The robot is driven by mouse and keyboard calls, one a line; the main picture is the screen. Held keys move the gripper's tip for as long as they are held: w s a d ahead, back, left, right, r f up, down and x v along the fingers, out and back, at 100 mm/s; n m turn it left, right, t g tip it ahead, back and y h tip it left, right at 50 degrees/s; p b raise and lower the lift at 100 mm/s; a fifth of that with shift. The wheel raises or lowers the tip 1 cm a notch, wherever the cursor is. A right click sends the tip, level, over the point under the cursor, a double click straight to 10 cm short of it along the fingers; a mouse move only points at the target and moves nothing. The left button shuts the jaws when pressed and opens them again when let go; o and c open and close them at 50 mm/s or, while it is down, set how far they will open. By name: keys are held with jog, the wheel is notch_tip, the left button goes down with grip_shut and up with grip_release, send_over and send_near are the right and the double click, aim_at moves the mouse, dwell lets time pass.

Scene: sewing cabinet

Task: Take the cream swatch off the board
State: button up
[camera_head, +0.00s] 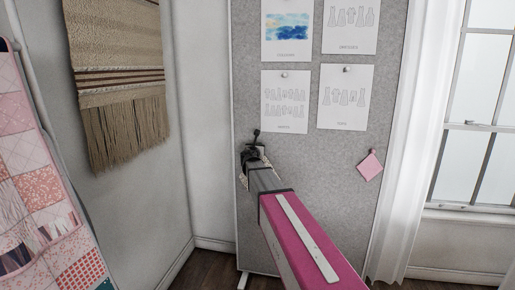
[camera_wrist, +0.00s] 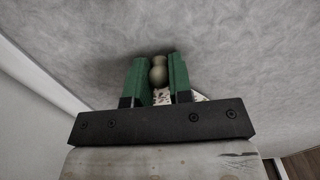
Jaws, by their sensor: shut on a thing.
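The grey pin board (camera_head: 310,160) stands upright against the wall. My gripper (camera_head: 252,150) is at the board's left part, at the end of my pink arm. In the wrist view my gripper's green fingers (camera_wrist: 158,77) are shut on a rounded, pale olive pin (camera_wrist: 158,70) in front of the board. The cream swatch (camera_wrist: 192,97) has a small dark pattern; only bits of it show behind and between the fingers. A sliver of the swatch also shows beside my gripper in the head view (camera_head: 243,181). Most of it is hidden, and whether it touches the board cannot be told.
A pink swatch (camera_head: 370,166) hangs pinned at the board's right. Several paper sheets (camera_head: 286,100) are pinned above. A woven hanging (camera_head: 115,70) and a patchwork quilt (camera_head: 40,170) are at left. A white curtain (camera_head: 412,150) and window (camera_head: 480,110) are at right.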

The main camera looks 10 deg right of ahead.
jog(key=shift+v, duration=1.5)
jog(key=v, duration=1)
dwell(0.4)
